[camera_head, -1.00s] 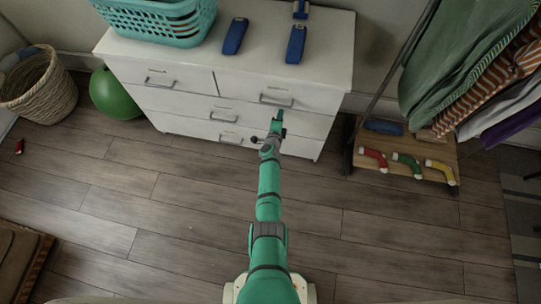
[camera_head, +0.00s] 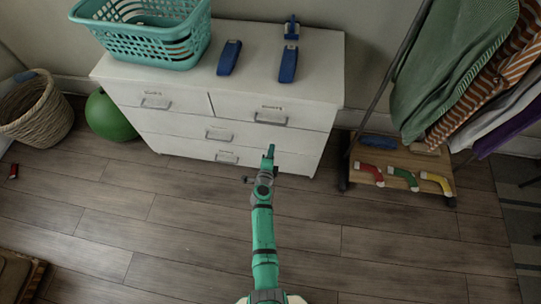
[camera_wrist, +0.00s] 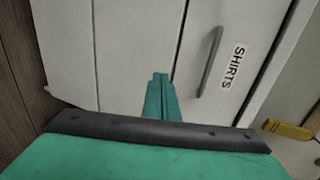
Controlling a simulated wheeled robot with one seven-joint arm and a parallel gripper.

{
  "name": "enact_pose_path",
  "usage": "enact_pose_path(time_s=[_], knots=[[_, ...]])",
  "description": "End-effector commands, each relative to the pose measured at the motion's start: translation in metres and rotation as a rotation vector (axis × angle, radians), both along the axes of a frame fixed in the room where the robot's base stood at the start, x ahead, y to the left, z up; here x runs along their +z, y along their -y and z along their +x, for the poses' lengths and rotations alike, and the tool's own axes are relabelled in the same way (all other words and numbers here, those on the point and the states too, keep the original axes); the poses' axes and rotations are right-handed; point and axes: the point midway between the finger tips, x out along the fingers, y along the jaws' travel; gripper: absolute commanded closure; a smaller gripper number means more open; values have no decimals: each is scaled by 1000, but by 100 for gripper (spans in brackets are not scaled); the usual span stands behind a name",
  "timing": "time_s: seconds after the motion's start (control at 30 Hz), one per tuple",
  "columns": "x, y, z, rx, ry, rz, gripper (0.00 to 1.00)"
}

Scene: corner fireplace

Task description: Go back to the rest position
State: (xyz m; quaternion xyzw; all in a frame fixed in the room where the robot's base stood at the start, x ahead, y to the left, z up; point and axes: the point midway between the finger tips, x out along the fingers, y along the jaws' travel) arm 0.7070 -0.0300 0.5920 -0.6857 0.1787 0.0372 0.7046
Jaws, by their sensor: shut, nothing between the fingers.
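My gripper (camera_head: 269,153) is at the end of the green arm, in front of the white dresser (camera_head: 285,145) in the head view. Its fingers are shut and hold nothing. In the wrist view my gripper (camera_wrist: 160,78) points at the dresser front, with a grey handle (camera_wrist: 210,62) and a label reading SHIRTS (camera_wrist: 231,66) to its right. All the dresser drawers look shut. I cannot tell the exact gap between my fingertips and the dresser.
A teal basket (camera_head: 150,52) and blue objects (camera_head: 288,65) sit on the dresser. A green ball (camera_head: 108,117) and wicker basket (camera_head: 38,112) stand left. A clothes rack with a wooden shelf (camera_head: 400,158) stands right, holding several socks. The floor (camera_head: 170,215) between is clear.

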Motion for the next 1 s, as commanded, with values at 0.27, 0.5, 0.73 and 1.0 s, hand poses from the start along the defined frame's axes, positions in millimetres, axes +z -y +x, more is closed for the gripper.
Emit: enact_pose_path(time_s=[0.27, 0.5, 0.73, 1.0], knots=[[8, -4, -26, -1, 0, 1, 100], [10, -5, -30, -3, -1, 1, 100], [10, 3, -40, 5, 1, -36, 100], [32, 43, -124, 83, 16, -342, 100]])
